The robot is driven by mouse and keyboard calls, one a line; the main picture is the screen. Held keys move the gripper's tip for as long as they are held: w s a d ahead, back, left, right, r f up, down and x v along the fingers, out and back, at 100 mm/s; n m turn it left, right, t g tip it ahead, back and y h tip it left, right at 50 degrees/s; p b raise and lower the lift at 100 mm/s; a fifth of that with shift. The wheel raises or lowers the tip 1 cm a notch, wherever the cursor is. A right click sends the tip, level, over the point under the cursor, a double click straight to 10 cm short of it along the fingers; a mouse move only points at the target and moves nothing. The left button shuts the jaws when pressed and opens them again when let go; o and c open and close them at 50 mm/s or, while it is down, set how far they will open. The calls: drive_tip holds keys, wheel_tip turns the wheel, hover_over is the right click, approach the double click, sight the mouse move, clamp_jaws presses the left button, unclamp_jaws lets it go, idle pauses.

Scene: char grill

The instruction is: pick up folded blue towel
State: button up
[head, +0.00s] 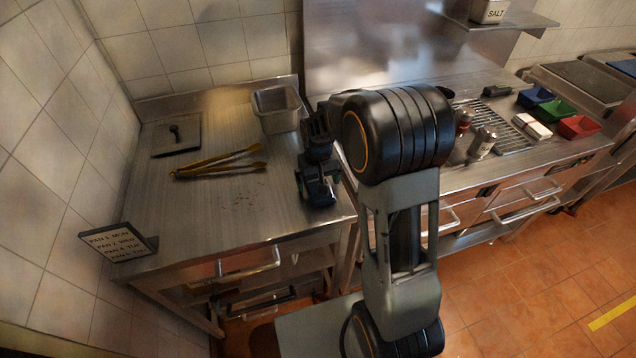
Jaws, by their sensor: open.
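No folded blue towel can be made out for certain in the head view. A flat blue patch (624,67) shows at the far right edge, cut off by the frame, and I cannot tell what it is. My gripper (317,196) is open and points down over the right front part of the left steel counter (225,215). My own arm hides the counter behind and to the right of it.
Brass tongs (215,163) and a steel pan (277,108) are on the left counter, with a flat lid (176,138) and a tilted sign (117,242). Blue (535,97), green (560,110) and red (579,126) trays and shakers (481,144) stand right.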

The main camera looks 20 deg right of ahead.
drive_tip(key=shift+f, duration=0.2)
drive_tip(key=shift+c, duration=0.4)
drive_tip(key=c, duration=0.9)
drive_tip(key=shift+r, duration=0.15)
drive_tip(key=shift+r, duration=0.3)
wheel_tip(320, 180, up, 2)
drive_tip(key=shift+r, duration=0.1)
drive_tip(key=s+r, duration=0.2)
drive_tip(key=s+r+b, duration=0.1)
drive_tip(key=s+r, duration=0.1)
drive_tip(key=r, duration=0.1)
drive_tip(key=shift+a, duration=0.15)
drive_tip(key=s+r+b, duration=0.1)
drive_tip(key=s+r, duration=0.4)
drive_tip(key=s, duration=0.5)
drive_tip(key=shift+a, duration=0.2)
